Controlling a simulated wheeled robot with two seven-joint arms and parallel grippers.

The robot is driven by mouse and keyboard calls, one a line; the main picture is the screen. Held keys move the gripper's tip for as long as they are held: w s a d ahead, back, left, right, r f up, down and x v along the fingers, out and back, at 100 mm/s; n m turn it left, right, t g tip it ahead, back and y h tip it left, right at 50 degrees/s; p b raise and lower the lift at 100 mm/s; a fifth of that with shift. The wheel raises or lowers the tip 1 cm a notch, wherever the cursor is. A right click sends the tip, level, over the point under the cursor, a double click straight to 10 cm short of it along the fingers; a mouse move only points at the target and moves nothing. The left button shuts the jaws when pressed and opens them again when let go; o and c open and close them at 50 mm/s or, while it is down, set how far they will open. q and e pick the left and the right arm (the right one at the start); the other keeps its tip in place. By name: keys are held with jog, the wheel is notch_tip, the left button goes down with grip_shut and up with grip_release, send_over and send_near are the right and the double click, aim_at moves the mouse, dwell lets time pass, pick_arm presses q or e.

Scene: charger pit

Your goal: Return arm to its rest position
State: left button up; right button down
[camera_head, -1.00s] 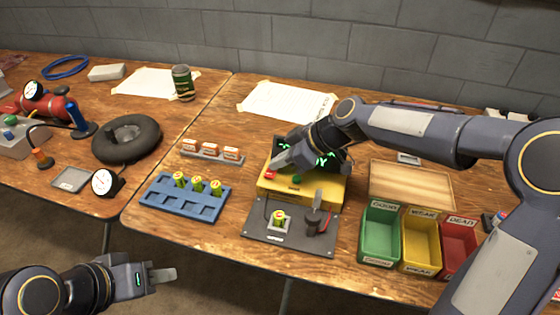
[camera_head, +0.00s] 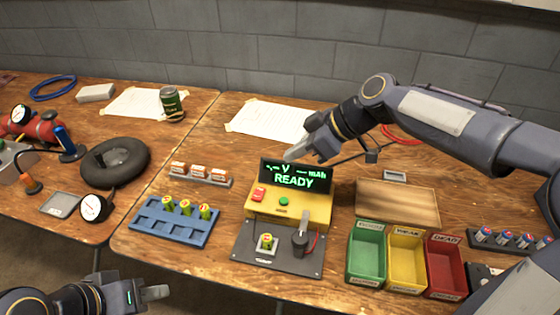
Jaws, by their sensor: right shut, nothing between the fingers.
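My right gripper (camera_head: 291,156) is shut and empty. One battery (camera_head: 267,242) stands in the holder on the grey plate, beside a dark lever clamp (camera_head: 301,240). My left gripper (camera_head: 158,292) is low at the bottom left, off the table; its finger gap is unclear.
A blue rack (camera_head: 172,233) holds several batteries. Green (camera_head: 352,277), yellow (camera_head: 407,284) and red (camera_head: 446,291) bins stand right of the tester. A wooden board (camera_head: 398,208) lies behind them. A tyre (camera_head: 115,163) and a can (camera_head: 171,105) are at left.

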jog(key=s+d+m+t+h, duration=0.25)
jog(key=s+d+m, duration=0.6)
jog(key=s, duration=0.45)
jog(key=s+d+f+m+h, duration=0.1)
jog(key=s+d+f+m, duration=0.1)
jog(key=s+f+m, duration=0.3)
jog(key=s+d+f+m+h, duration=0.2)
jog(key=s+d+f, duration=0.1)
jog(key=s, duration=0.4)
notch_tip(320, 180, up, 15)
jog(key=p, duration=1.4)
jog(key=shift+a+f+p, duration=0.15)
jog(key=shift+a+p, duration=0.05)
jog(key=shift+p, duration=0.2)
jog(key=shift+t+y, duration=0.25)
